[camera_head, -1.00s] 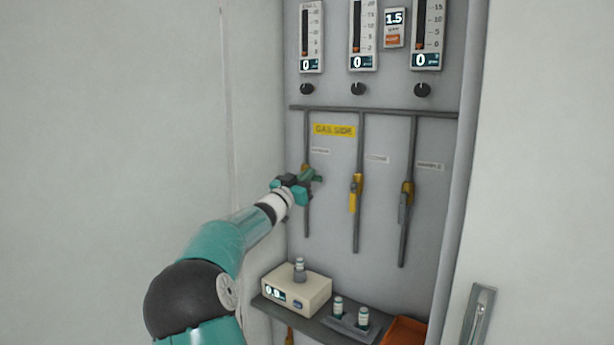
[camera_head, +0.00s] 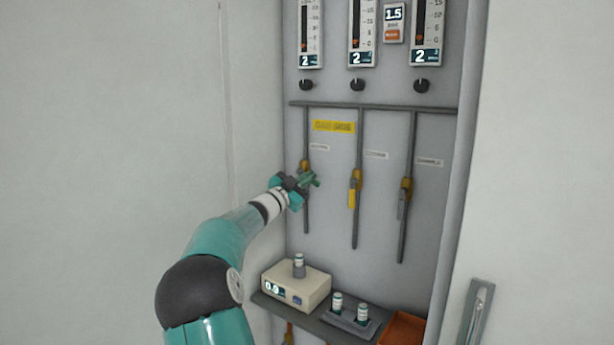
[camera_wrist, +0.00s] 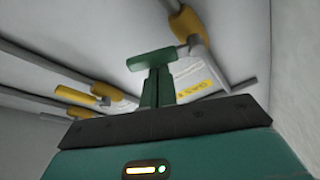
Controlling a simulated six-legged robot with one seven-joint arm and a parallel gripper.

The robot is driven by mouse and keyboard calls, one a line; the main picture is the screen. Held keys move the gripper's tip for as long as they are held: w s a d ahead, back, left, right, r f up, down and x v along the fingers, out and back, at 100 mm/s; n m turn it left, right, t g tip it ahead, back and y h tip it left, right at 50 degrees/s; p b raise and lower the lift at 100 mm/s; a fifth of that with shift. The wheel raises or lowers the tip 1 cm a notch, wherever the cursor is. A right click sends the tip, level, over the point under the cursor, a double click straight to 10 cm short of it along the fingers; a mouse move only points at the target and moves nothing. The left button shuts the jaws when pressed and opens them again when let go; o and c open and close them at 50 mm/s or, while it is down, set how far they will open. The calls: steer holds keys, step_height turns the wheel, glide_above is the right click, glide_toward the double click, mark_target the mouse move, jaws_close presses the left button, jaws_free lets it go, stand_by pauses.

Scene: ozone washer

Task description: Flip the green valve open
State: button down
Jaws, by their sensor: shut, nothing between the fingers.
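The green valve handle (camera_head: 312,181) is on the leftmost pipe, at a yellow valve body (camera_head: 304,166). It juts rightward at an angle to the pipe. In the wrist view the green handle (camera_wrist: 151,60) lies across the tips of my gripper (camera_wrist: 157,85), with the yellow body (camera_wrist: 187,25) at its upper right. My gripper (camera_head: 297,187) also shows in the head view. Its fingers are shut with nothing between them, against or just short of the handle; I cannot tell if they touch.
A yellow handle (camera_head: 352,193) and a grey handle (camera_head: 403,204) hang along the other two pipes. Three gauges (camera_head: 362,35) read 2 above. A cream meter (camera_head: 297,287), a vial rack (camera_head: 350,320) and an orange tray (camera_head: 405,328) stand below. A wall closes the left side.

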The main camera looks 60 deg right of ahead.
steer(key=shift+w+d+f+m+g+y, duration=0.1)
steer(key=shift+w+f+m+g+y, duration=0.15)
steer(key=shift+f+m, duration=0.4)
steer(key=shift+w+a+f+m+g+y, duration=0.1)
steer(key=shift+w+f+m+g+y, duration=0.2)
steer(key=shift+m, duration=0.65)
steer(key=shift+w+d+f+m+g+y, duration=0.1)
steer(key=shift+w+f+m+g+y, duration=0.1)
steer(key=shift+f+m, duration=0.5)
steer(key=shift+w+r, duration=0.1)
